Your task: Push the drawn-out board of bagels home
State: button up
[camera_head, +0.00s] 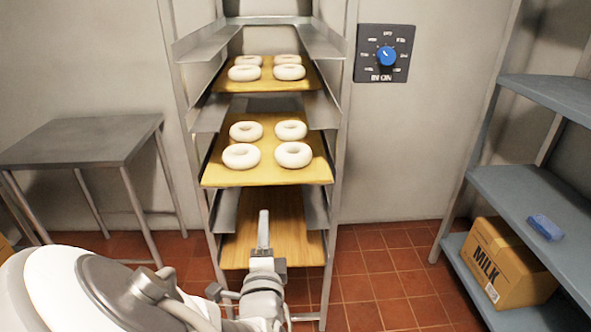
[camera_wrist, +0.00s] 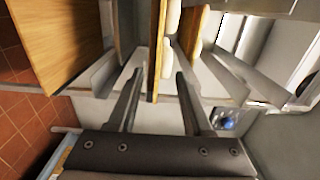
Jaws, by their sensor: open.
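A wooden board (camera_head: 268,178) with several pale bagels stands out in front of the rack posts at mid-height. In the wrist view this board (camera_wrist: 156,75) shows edge-on, with bagels on its right side. My gripper (camera_head: 263,217) is open and empty, its fingers pointing at the rack; in the head view it appears just below the board's front edge. In the wrist view the board's edge lies in line between the two fingers of my gripper (camera_wrist: 159,73). I cannot tell whether they touch it.
The metal rack (camera_head: 340,130) holds another bagel board (camera_head: 265,84) above and a bare board (camera_head: 250,245) below. A steel table (camera_head: 85,140) stands left. Blue-grey shelves (camera_head: 540,185) with a milk carton box (camera_head: 505,265) stand right. A blue dial (camera_head: 386,56) is on the wall.

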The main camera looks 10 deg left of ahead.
aim_at(267, 184)
jog(key=b+x, duration=0.2)
jog(key=x, duration=1.4)
jog(key=shift+d, duration=0.2)
jog(key=shift+b+x, duration=0.45)
jog(key=shift+x, duration=0.6)
jog(key=shift+c, duration=0.3)
grip_shut()
jog(key=shift+r, duration=0.1)
